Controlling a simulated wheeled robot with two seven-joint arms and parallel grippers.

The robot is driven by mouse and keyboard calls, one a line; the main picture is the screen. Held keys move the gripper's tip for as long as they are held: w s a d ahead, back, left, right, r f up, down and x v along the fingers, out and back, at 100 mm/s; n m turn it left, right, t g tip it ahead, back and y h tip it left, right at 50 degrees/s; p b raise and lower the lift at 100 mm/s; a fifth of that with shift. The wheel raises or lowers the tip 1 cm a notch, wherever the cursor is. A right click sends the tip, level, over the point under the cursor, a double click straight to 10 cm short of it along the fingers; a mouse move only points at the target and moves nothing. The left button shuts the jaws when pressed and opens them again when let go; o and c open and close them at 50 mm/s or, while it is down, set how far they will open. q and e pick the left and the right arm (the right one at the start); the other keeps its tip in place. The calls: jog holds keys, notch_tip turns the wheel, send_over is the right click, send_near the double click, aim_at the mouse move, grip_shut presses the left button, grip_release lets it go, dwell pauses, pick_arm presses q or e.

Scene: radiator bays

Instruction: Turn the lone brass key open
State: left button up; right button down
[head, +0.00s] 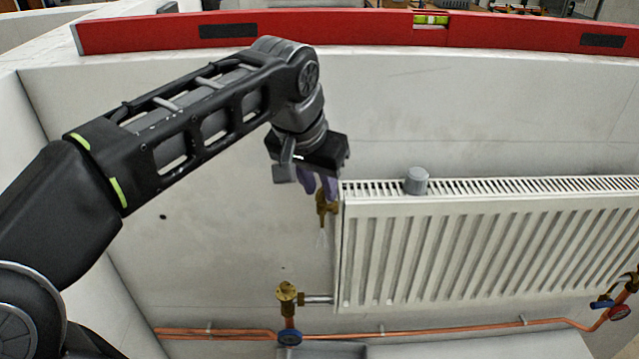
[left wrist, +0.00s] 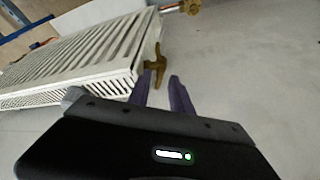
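A brass key (head: 325,203) sits on a brass fitting at the upper left end of the white radiator (head: 480,245). A faint whitish streak shows just below it. My left gripper (head: 318,188) points down at the key with its purple fingers. In the left wrist view the fingers (left wrist: 160,88) are apart, and the brass key (left wrist: 158,60) shows between and just beyond their tips. I cannot tell whether either finger touches it. My right gripper is not in view.
A red spirit level (head: 330,33) lies along the wall top. A grey cap (head: 416,180) stands on the radiator. The wall left of the radiator is bare.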

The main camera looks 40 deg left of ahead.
pick_arm(q)
jog(key=shift+w+r+m, duration=0.1)
jog(key=shift+r+m, duration=0.1)
jog(key=shift+m, duration=0.1)
dwell(0.4)
